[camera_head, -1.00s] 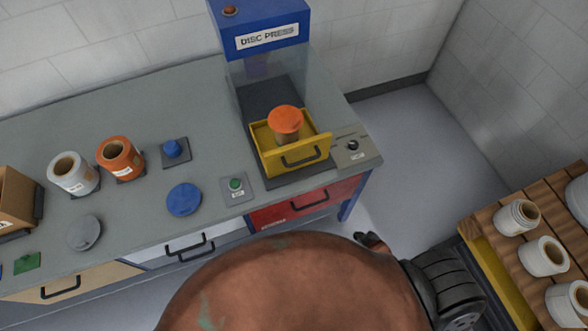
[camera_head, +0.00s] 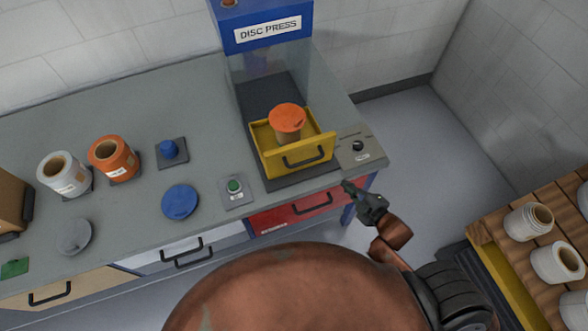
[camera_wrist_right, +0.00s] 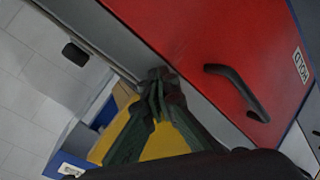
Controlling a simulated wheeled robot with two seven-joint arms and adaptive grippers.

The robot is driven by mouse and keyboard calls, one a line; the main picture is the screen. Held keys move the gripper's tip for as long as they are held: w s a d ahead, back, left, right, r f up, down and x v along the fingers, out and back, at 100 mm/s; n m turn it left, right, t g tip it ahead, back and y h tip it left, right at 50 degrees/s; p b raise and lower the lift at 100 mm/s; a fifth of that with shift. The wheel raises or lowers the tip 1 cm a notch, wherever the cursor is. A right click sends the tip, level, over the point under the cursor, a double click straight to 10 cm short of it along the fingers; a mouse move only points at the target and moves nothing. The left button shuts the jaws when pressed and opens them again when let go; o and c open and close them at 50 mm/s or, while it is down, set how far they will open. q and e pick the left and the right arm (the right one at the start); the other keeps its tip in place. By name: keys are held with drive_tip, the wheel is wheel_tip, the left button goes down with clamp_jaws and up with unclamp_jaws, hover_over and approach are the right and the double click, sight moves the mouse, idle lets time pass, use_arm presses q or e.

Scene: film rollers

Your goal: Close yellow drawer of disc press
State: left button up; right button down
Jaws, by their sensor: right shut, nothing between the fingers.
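The disc press (camera_head: 266,30) is a blue machine with clear walls at the back of the bench. Its yellow drawer (camera_head: 318,151) is pulled out toward me, with a black handle on its front. A roll with an orange disc (camera_head: 287,117) on top stands in the drawer. My right gripper (camera_head: 347,186) is shut and empty, in front of the bench edge, below and to the right of the yellow drawer. In the right wrist view the shut fingers (camera_wrist_right: 158,80) are close to the red drawer (camera_wrist_right: 205,45); I cannot tell if they touch. My left gripper is not in view.
A panel with a black knob (camera_head: 358,147) lies right of the press, and a green button (camera_head: 235,186) left of it. Rolls, a blue disc (camera_head: 180,202) and a grey disc (camera_head: 74,236) are on the bench (camera_head: 120,212). A wooden rack (camera_head: 497,232) with white rolls stands at right.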

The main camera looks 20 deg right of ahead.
drive_tip(key=a+r+n+t+y, duration=0.2)
drive_tip(key=a+r+n+y, duration=0.4)
drive_tip(key=r+n, duration=0.1)
drive_tip(key=n+g+y, duration=0.2)
drive_tip(key=n+y, duration=0.3)
drive_tip(key=n, duration=0.3)
approach(282, 165)
drive_tip(key=a, duration=0.3)
drive_tip(key=shift+s+a+b, duration=0.15)
drive_tip(key=shift+a+b, duration=0.15)
drive_tip(key=w, duration=0.3)
drive_tip(key=shift+w+a+f, duration=0.15)
drive_tip(key=shift+a, duration=0.15)
drive_tip(key=shift+w, duration=0.55)
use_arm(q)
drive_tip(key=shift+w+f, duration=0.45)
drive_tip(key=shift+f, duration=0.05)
